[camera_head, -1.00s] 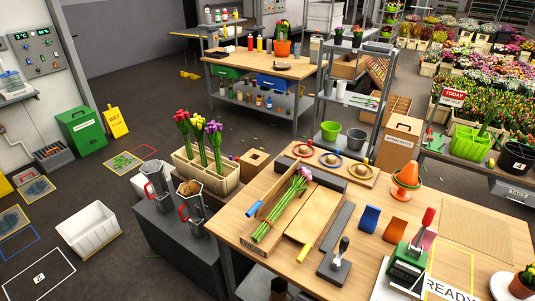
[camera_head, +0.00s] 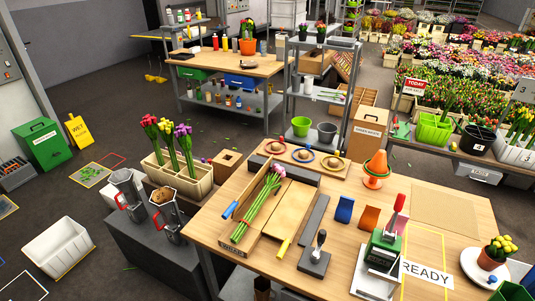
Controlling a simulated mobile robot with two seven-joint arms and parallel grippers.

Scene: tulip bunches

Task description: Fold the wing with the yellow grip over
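A wooden folding fixture (camera_head: 238,253) lies on the workbench. A bunch of tulips (camera_head: 258,207) with pink heads and green stems lies along its middle trough. The wing with the yellow grip (camera_head: 283,248) is a pale board (camera_head: 285,212) lying open and flat to the right of the tulips; its grip sticks out at the near end. On the left, a narrow wing with a blue grip (camera_head: 229,210) stands along the stems. Neither of my grippers is in view.
Right of the fixture are a grey bar (camera_head: 314,218), a black-handled tool on a grey plate (camera_head: 315,258), blue (camera_head: 344,209) and orange (camera_head: 369,218) pieces, and a green press (camera_head: 383,249). Ring spools (camera_head: 305,155) stand behind. The bench's right middle is largely clear.

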